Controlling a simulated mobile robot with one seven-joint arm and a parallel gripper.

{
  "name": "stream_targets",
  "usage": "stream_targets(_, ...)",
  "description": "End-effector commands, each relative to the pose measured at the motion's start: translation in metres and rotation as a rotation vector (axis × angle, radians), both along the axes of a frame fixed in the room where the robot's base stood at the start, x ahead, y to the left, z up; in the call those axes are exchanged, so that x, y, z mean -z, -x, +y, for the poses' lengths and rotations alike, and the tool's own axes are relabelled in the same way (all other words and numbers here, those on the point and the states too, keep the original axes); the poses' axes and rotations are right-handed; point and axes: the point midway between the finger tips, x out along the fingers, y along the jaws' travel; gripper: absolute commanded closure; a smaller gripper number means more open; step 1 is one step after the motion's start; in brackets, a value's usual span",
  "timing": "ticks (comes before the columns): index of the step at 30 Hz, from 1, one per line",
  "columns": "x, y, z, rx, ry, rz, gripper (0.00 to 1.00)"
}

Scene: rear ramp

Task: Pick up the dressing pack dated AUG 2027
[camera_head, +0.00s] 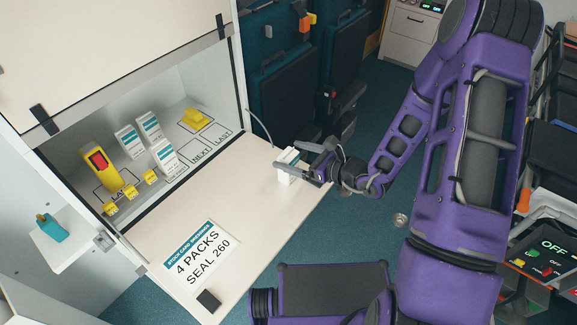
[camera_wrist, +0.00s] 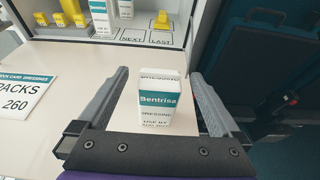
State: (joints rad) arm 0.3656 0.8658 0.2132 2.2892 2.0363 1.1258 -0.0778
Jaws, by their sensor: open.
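A white dressing pack with a teal band (camera_wrist: 158,112) stands upright on the fold-down flap. In the wrist view it reads "Bentrisa", "DRESSING" and "USE BY"; the date line below is too small to read surely. My gripper (camera_wrist: 160,78) is open, with one finger on each side of this pack and a gap on both sides. In the head view the pack (camera_head: 287,175) is partly hidden by my gripper (camera_head: 296,163). Three similar packs stand in the cabinet: one at the left (camera_head: 129,143), one behind (camera_head: 150,127) and one in front (camera_head: 165,156). Their dates are unreadable.
The flap (camera_head: 235,222) carries a card reading "4 PACKS SEAL 260" (camera_head: 201,256) and a small black block (camera_head: 209,300). In the cabinet are a yellow device with a red screen (camera_head: 98,163), small yellow pieces (camera_head: 151,176) and spaces marked NEXT and LAST. The flap around the pack is clear.

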Motion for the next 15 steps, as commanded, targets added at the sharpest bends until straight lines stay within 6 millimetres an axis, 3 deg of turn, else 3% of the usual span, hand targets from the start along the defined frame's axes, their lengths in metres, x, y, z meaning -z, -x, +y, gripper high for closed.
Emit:
stream_targets(9, 0.015, -0.025, 0.033, -0.002, -0.001, 0.0, 0.0)
stream_targets(15, 0.017, -0.028, 0.035, 0.0, 0.0, 0.0, 0.0)
